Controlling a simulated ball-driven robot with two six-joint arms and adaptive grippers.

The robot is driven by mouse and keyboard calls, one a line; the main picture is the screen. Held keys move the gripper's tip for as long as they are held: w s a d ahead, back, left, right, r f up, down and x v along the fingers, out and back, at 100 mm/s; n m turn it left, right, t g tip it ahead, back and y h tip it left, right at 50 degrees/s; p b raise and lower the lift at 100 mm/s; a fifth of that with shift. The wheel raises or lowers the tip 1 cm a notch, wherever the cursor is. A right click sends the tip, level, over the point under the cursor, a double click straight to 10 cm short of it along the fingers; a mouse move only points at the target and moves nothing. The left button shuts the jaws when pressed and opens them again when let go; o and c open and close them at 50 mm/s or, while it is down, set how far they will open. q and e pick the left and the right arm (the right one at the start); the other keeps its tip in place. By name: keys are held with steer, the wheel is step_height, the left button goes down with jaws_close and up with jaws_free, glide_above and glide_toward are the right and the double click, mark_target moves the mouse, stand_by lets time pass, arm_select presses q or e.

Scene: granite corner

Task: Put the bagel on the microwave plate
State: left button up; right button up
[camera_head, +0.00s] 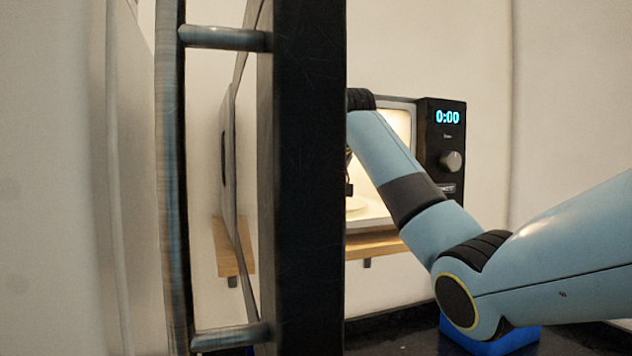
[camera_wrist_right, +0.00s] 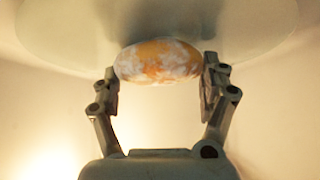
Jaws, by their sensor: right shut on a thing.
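The bagel (camera_wrist_right: 158,62) is a rounded orange-brown piece with whitish mottling in the right wrist view. My right gripper (camera_wrist_right: 160,78) is shut on it, with one finger at each side. The pale round microwave plate (camera_wrist_right: 60,32) lies right behind the bagel; I cannot tell whether they touch. In the head view my right arm reaches into the lit microwave (camera_head: 447,145). A sliver of the plate (camera_head: 357,206) shows low inside it, beside the dark door edge. The bagel is hidden there. My left gripper is not in view.
The open microwave door (camera_head: 308,180), with its long bar handle (camera_head: 172,180), stands large in front and hides the microwave's left part. The microwave sits on a wooden shelf (camera_head: 375,244). A dark countertop (camera_head: 395,335) lies below, with a blue object (camera_head: 490,344) on it.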

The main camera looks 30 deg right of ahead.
steer(key=shift+s, duration=0.15)
steer(key=o, duration=0.6)
steer(key=shift+r, duration=0.1)
steer(key=shift+s+r, duration=0.1)
steer(key=shift+r, duration=0.05)
steer(key=b+v, duration=0.2)
steer(key=v, duration=0.2)
steer(key=shift+s+r+b, duration=0.15)
steer(key=shift+s+b, duration=0.2)
steer(key=shift+s, duration=0.05)
steer(key=s+a, duration=0.2)
steer(key=s, duration=0.9)
steer(key=shift+s+a, duration=0.2)
steer(key=shift+a, duration=0.15)
